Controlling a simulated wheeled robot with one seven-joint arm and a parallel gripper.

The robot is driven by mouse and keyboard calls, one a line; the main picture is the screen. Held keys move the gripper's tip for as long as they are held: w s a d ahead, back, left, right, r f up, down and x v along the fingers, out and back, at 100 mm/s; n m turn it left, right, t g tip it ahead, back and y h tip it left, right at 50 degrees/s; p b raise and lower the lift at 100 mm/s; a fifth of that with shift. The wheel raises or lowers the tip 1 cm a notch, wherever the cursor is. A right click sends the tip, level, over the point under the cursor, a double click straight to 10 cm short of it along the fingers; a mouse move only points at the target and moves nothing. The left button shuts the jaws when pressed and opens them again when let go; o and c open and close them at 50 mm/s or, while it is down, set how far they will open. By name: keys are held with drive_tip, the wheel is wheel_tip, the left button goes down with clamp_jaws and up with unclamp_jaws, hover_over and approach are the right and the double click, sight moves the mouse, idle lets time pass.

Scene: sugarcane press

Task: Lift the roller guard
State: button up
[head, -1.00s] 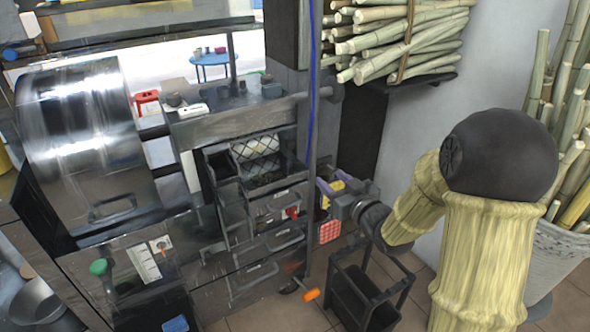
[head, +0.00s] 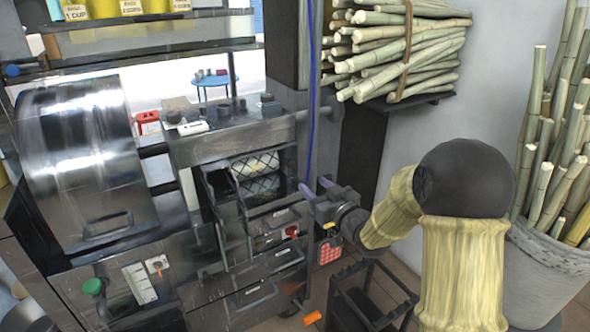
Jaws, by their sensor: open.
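The likely roller guard is a large, shiny, curved metal cover (head: 75,160) at the left of the press in the head view. It appears lowered, with a dark handle (head: 107,222) near its lower front edge. My gripper (head: 317,187) is well to the right of the cover, beside the post at the press's right end. Its purple fingers point up and left, apart and empty. It does not touch the cover's handle. The rollers are not visible.
The press frame (head: 225,140) with small drawers lies between my gripper and the cover. A blue cord (head: 311,90) hangs near the fingers. A black stand (head: 365,295) is below my arm. Cane bundles (head: 400,45) and a cane-filled bucket (head: 545,265) stand right.

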sight(292, 165)
drive_tip(key=b+x, duration=0.1)
drive_tip(key=x, duration=1)
clamp_jaws()
